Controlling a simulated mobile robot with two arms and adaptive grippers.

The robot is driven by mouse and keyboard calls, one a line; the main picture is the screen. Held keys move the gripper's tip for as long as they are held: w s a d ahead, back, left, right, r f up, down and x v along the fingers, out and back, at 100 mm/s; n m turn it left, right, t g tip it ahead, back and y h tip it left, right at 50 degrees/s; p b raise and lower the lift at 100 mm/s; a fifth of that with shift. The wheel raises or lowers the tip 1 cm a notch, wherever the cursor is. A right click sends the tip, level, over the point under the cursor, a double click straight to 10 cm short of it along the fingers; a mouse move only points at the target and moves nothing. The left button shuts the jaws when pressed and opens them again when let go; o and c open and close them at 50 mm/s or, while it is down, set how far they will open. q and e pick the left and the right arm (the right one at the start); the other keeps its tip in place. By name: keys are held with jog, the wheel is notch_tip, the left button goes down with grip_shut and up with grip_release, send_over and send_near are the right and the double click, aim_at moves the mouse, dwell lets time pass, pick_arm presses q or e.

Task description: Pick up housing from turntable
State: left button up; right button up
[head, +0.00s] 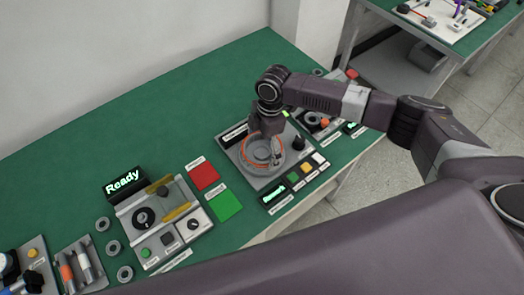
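The housing (252,158) is a grey ring-shaped part with an orange-copper inner band. It sits on the turntable station (231,139), a grey panel on the green table. My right gripper (274,155) points down at the right side of the housing, with its fingers at or over the rim. The fingers are small and partly overlap the ring, so I cannot tell whether they are closed on it. My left gripper is not in view.
Red (203,176) and green (224,205) mats lie left of the station. A station with a "Ready" display (124,182) and several loose grey rings (113,247) are further left. Another small station (310,117) is close behind on the right. The back left of the table is clear.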

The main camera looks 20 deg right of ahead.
jog(key=c, duration=1)
jog(key=shift+w, duration=0.1)
jog(key=shift+c, duration=0.7)
jog(key=shift+r, duration=0.15)
